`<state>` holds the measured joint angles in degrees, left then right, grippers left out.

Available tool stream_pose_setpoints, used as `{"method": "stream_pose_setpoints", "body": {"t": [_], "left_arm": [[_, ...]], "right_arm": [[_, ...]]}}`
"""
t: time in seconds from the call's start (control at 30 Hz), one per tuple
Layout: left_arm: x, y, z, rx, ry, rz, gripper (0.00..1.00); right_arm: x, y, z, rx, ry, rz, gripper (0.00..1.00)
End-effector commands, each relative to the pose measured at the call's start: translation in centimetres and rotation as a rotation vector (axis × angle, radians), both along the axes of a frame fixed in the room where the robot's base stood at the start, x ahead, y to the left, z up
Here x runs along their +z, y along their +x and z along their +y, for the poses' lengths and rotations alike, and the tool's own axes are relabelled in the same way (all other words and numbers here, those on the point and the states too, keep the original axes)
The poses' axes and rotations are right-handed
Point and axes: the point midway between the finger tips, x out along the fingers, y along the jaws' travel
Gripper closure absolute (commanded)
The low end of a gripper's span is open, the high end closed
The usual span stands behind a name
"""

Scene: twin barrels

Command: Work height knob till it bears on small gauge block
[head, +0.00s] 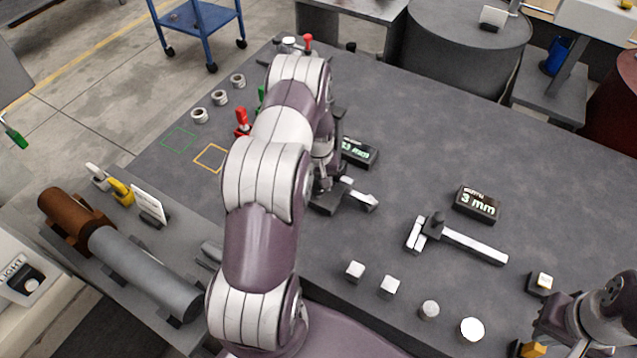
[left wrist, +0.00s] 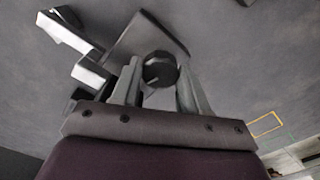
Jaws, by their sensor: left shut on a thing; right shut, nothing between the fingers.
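My left gripper (left wrist: 160,85) is shut on a dark round knob (left wrist: 161,69), with one finger on each side of it in the left wrist view. In the head view my own left arm hides the knob and most of that gripper. Beside the knob is a silver pointed metal piece (head: 364,202), also in the left wrist view (left wrist: 72,32). A small bright block (left wrist: 92,73) lies between that piece and the fingers; I cannot tell whether anything bears on it. My right gripper (head: 552,328) is shut and empty at the lower right.
A dark display (head: 358,153) stands behind the left gripper; another (head: 478,203) reads 3 mm. A silver caliper-like tool (head: 455,239) lies to the right. The right tabletop is mostly clear.

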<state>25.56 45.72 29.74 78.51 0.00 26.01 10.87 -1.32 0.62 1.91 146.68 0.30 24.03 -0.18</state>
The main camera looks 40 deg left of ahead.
Motion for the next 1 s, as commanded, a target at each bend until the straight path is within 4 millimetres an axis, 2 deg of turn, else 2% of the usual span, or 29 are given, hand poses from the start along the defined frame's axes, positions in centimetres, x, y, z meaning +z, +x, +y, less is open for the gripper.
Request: {"method": "stream_pose_setpoints", "body": {"t": [0.33, 0.9, 0.93, 1.0], "left_arm": [[-0.12, -0.1, -0.04, 0.144, -0.001, 0.003, 0.86], [-0.08, -0.11, -0.04, 0.173, -0.001, 0.003, 0.86], [-0.08, -0.11, -0.04, 0.173, -0.001, 0.003, 0.53], [-0.08, -0.1, -0.04, 0.173, -0.001, 0.003, 0.3]], "right_arm": [[-0.44, 0.0, 0.0, 0.0, 0.0, 0.0, 1.0], [-0.48, 0.01, 0.0, 0.0, 0.0, 0.0, 1.0], [-0.49, 0.0, 0.0, 0.0, 0.0, 0.0, 1.0], [-0.49, 0.0, 0.0, 0.0, 0.0, 0.0, 1.0]]}}
